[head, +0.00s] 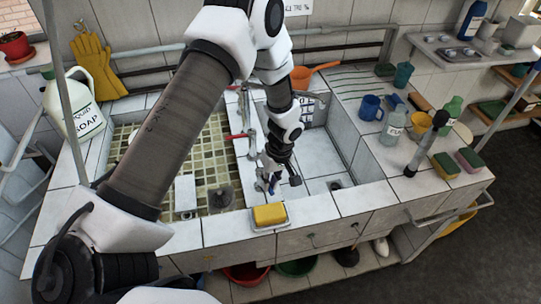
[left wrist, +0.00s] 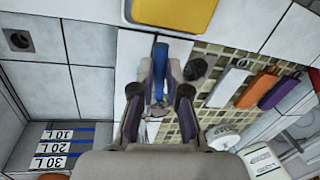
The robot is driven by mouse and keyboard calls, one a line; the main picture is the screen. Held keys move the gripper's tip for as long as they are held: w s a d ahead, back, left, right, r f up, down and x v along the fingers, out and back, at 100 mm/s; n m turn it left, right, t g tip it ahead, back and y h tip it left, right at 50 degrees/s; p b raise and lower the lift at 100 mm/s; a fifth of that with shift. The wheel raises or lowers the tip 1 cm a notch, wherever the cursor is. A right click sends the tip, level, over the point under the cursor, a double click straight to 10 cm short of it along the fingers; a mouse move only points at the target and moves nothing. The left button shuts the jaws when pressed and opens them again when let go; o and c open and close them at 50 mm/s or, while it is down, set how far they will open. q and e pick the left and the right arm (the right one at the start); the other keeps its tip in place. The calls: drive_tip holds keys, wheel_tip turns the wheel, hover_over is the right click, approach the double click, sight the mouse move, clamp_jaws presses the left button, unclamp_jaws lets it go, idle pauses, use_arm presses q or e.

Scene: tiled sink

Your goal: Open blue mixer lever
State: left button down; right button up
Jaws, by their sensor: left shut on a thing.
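The blue mixer lever (head: 272,186) stands on the divider between the two sink basins, near its front end. In the left wrist view the blue lever (left wrist: 160,68) is a narrow blue bar between my finger pads. My left gripper (head: 277,175) reaches down over the divider. In the left wrist view my left gripper (left wrist: 160,88) is shut on the lever, with one finger on each side. The lever's base is partly hidden by the fingers. A red lever (head: 237,136) sits farther back on the divider. My right gripper is not in view.
A yellow sponge (head: 269,214) lies in a dish on the front edge, close to my left gripper. The left basin has mosaic tiles (head: 215,150); the right basin (head: 318,160) has white tiles. Cups and bottles, including a blue mug (head: 371,107), stand on the right counter.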

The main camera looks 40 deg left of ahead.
use_arm(q)
drive_tip(key=c, duration=1.2)
unclamp_jaws()
drive_tip(key=r, duration=0.4)
drive_tip(key=w+r, duration=0.1)
drive_tip(key=r, duration=0.3)
drive_tip(key=w+d+r, duration=0.1)
drive_tip(key=r, duration=0.2)
drive_tip(key=shift+w+r, duration=0.1)
drive_tip(key=shift+r, duration=0.3)
